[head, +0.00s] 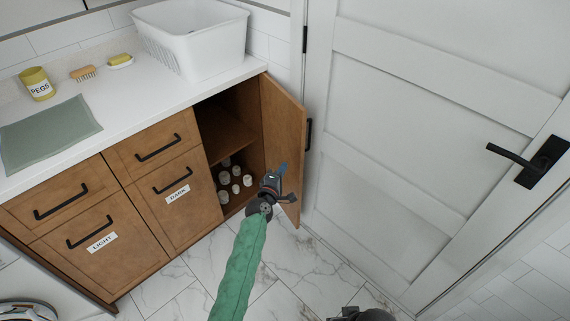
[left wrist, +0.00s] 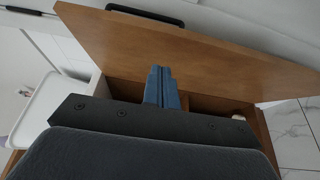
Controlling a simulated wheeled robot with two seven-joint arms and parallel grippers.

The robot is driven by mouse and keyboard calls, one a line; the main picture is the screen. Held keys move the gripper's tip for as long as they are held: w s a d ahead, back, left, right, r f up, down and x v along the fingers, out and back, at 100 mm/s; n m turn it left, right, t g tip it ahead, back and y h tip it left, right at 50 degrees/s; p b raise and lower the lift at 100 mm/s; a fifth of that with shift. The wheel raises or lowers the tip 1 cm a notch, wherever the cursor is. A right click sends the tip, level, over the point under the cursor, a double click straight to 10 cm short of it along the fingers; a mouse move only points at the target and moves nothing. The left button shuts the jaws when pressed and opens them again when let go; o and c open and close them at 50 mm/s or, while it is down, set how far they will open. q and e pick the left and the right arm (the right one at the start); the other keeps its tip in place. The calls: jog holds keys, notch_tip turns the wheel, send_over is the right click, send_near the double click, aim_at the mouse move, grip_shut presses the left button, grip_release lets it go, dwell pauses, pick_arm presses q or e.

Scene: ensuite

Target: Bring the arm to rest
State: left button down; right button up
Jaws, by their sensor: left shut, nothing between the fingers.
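My left arm, in a green sleeve, reaches up from the bottom of the head view. My left gripper (head: 281,172) is in front of the open cabinet, near the inner side of its wooden door (head: 284,140). Its blue fingers (left wrist: 162,87) are together and empty in the left wrist view, with the door (left wrist: 190,50) just beyond them. I cannot tell whether they touch the door. A dark part of my own body shows at the bottom edge of the head view; my right gripper cannot be made out.
The open cabinet (head: 222,135) holds several small white items (head: 224,178) low down. The counter (head: 130,100) carries a white basket (head: 192,40), a yellow pegs tin (head: 37,84), a brush (head: 83,73) and a green mat (head: 48,133). A white door (head: 420,130) stands at right. Marble floor (head: 300,270) is clear.

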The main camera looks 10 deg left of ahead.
pick_arm(q)
jog(key=s+d+m+g+h, duration=0.35)
jog(key=s+m+g, duration=0.55)
jog(key=s+m, duration=0.45)
jog(key=s+a+r+m+g+y+p, duration=0.1)
jog(key=s+a+m+g+y, duration=0.15)
jog(key=s, duration=0.85)
jog(key=s+a+r+m+g+y+p, duration=0.1)
jog(key=s+a+r+g+y, duration=0.2)
jog(key=s, duration=0.9)
jog(key=s+a+f, duration=0.1)
jog(key=s+f, duration=0.4)
jog(key=s, duration=0.6)
jog(key=shift+s+a+m+g+y+p, duration=0.15)
jog(key=shift+s+m+g+y+p, duration=0.15)
jog(key=shift+s+g+p, duration=0.1)
pick_arm(e)
jog(key=shift+g+h, duration=0.5)
jog(key=d+r, duration=0.1)
jog(key=s+d+r, duration=0.1)
jog(key=d+r, duration=0.1)
jog(key=r, duration=0.1)
jog(key=shift+s+d, duration=0.15)
jog(key=shift+s, duration=0.2)
